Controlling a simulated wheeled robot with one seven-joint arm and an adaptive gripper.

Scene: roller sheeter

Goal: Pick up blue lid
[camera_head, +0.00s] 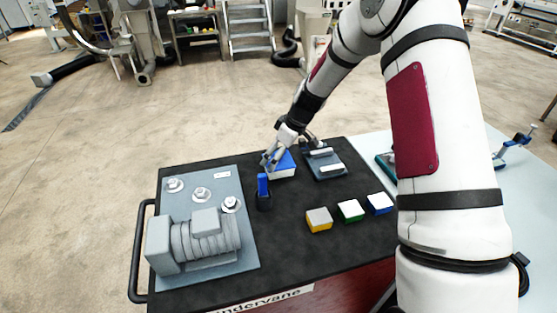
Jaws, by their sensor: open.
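The blue lid (286,160) lies on top of a small white box (284,174) near the far edge of the black cart top. My gripper (284,156) is open above it, fingers pointing down. One finger is at the lid's left side, and the other is toward its far right side. The gripper hides part of the lid. I cannot tell whether the fingers touch it.
A grey plate with two pale bars (324,163) is right of the lid. A blue-handled item in a black holder (263,186) stands close in front. Yellow (319,220), green (350,211) and blue (380,204) blocks sit nearer. Grey machinery (202,236) fills the left.

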